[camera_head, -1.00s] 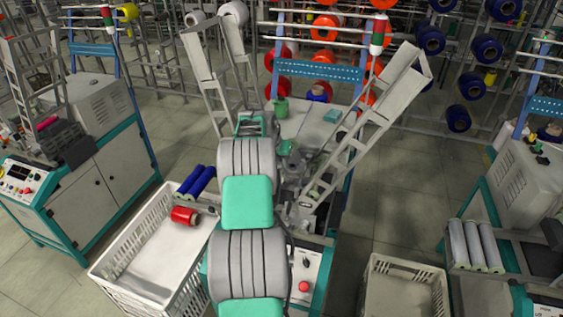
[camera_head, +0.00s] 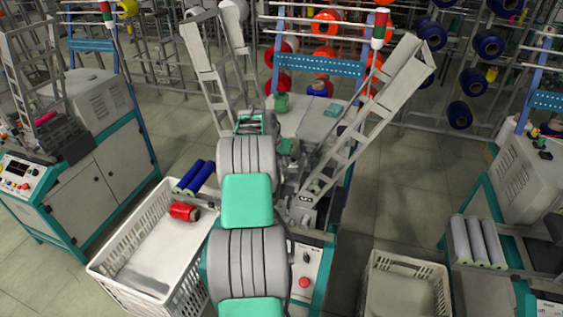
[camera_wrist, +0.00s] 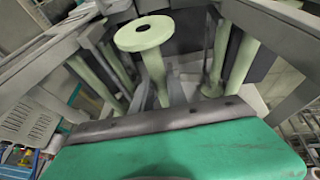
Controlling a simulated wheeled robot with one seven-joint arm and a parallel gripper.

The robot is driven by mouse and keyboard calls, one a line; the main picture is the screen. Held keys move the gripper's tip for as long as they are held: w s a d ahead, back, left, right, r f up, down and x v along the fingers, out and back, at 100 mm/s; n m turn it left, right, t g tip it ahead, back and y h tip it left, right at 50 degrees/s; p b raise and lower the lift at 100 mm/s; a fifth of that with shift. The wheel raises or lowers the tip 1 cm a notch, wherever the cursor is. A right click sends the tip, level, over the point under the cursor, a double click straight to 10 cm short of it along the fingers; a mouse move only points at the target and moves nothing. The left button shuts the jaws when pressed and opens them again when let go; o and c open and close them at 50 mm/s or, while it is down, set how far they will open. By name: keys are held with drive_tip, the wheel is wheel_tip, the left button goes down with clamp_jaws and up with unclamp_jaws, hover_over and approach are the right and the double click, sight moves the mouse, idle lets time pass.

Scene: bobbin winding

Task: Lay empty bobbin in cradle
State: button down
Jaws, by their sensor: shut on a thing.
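A pale green spool with a wide round flange (camera_wrist: 143,33) shows at upper middle in the wrist view, its bare stem running down between grey finger-like parts. I take it to be the empty bobbin; it looks tilted. My gripper (camera_wrist: 162,84) is shut on it, though the contact is partly hidden by my teal and dark wrist housing. In the head view my arm reaches over the middle winding machine (camera_head: 310,262); the held bobbin and fingertips cannot be made out there. The cradle is not clearly seen; pale green rods (camera_wrist: 240,65) and grey frame bars stand around the bobbin.
A white crate (camera_head: 125,235) at left holds a red spool (camera_head: 184,211), with blue spools (camera_head: 194,177) at its far edge. A second crate (camera_head: 405,262) stands at right. Tall lattice arms (camera_head: 365,125) rise beside my arm.

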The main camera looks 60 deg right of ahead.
drive_tip(key=shift+f+b, duration=1.4)
drive_tip(key=shift+f, duration=0.6)
drive_tip(key=shift+f, duration=0.1)
drive_tip(key=shift+f+b, duration=2.35)
drive_tip(key=shift+f, duration=0.55)
drive_tip(key=shift+f+b, duration=0.25)
drive_tip(key=shift+b, duration=0.1)
drive_tip(key=c, duration=1.2)
unclamp_jaws()
drive_tip(key=shift+c, duration=0.2)
